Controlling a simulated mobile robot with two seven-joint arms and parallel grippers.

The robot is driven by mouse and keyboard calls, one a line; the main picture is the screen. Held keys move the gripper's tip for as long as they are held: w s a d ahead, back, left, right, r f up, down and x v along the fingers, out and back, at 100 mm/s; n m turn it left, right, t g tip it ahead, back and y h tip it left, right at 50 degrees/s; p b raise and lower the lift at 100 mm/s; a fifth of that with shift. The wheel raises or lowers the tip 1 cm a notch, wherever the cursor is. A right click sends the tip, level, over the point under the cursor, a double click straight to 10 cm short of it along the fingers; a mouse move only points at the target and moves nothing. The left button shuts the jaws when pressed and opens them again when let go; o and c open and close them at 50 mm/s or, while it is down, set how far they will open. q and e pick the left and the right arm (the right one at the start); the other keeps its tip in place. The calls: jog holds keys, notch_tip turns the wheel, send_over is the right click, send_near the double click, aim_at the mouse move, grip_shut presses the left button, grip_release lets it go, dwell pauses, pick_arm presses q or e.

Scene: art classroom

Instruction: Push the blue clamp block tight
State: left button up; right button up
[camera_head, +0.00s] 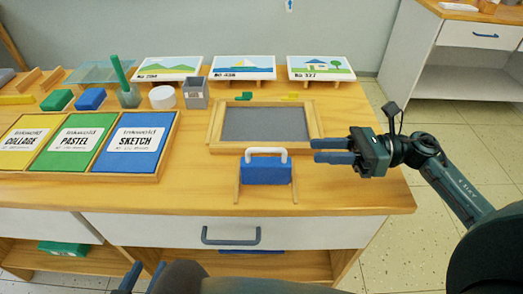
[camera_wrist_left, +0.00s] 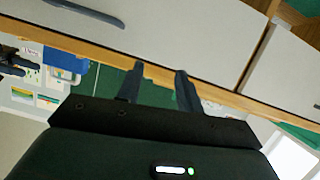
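The blue clamp block (camera_head: 265,171) has a white handle (camera_head: 266,153) on top. It stands between two thin wooden rails, just in front of the wooden frame (camera_head: 215,127) around a grey panel (camera_head: 264,124). A narrow strip of the frame's front bar shows behind it; whether they touch is hard to tell. My right gripper (camera_head: 316,150) is to the right of the block, fingers pointing left, apart from it and empty. A gap shows between its fingers. My left gripper (camera_head: 143,273) is low in front of the table, open and empty; its parted fingers also show in the left wrist view (camera_wrist_left: 158,68).
On the left lie boards labelled COLLAGE (camera_head: 25,143), PASTEL (camera_head: 72,142) and SKETCH (camera_head: 137,142). Behind stand a green stick in a holder (camera_head: 129,97), a white round item (camera_head: 162,97), a grey cup (camera_head: 195,93) and picture cards (camera_head: 243,68). The table's front right is clear.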

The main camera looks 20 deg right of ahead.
aim_at(277, 150)
jog(key=p+x, duration=0.2)
jog(key=x, duration=1)
jog(key=shift+c, duration=0.5)
grip_shut()
